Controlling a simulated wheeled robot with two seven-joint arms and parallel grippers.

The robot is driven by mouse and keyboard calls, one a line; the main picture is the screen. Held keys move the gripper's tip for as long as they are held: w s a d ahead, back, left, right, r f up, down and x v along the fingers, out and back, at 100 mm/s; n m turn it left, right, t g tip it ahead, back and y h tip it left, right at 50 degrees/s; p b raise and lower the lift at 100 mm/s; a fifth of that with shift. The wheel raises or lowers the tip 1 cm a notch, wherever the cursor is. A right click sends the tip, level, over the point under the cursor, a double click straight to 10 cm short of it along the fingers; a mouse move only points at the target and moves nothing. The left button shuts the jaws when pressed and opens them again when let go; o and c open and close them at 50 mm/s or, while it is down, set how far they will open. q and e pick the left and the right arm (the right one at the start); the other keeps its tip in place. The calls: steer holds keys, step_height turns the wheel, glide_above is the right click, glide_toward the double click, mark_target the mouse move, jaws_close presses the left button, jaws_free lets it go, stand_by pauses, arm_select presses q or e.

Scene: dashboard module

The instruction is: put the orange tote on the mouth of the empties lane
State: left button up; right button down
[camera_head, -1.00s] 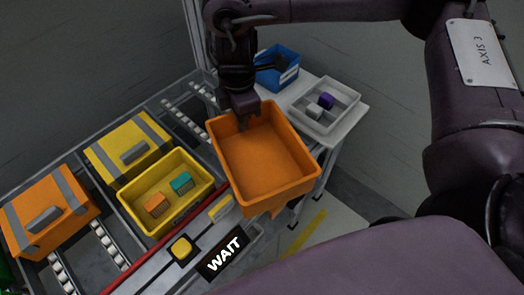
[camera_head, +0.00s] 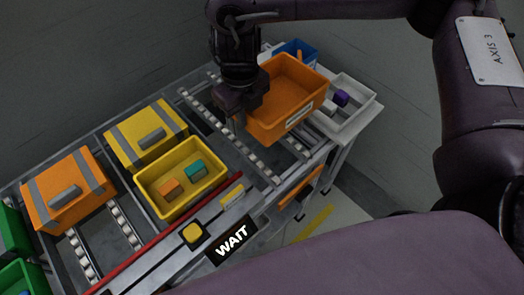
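The empty orange tote (camera_head: 305,82) is over the right end of the roller table, open side up, with a pale label on its near wall. It looks upright; I cannot tell whether it rests on the rollers. A bare roller lane (camera_head: 262,164) runs below and left of it; no marking readable here names it as the empties lane. My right gripper (camera_head: 240,121) points down at the tote's left wall, overlapping its rim. The gripper's dark body hides the contact, so I cannot tell whether its fingers hold the rim. My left gripper is not in view.
A yellow tote (camera_head: 143,190) with an orange and a teal block stands left of the lane. Lidded yellow (camera_head: 122,126) and orange (camera_head: 40,205) boxes stand further left. A white divided tray (camera_head: 364,108) and blue bin (camera_head: 308,48) are behind. A WAIT sign (camera_head: 232,241) is in front.

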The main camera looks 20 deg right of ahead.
step_height(320, 180, down, 19)
steer(key=b, duration=0.3)
steer(key=shift+r, duration=0.2)
steer(key=shift+f, duration=0.1)
steer(key=c, duration=2.1)
jaws_free()
steer(key=shift+f, duration=0.1)
steer(key=o, duration=0.5)
steer(key=shift+c, duration=0.2)
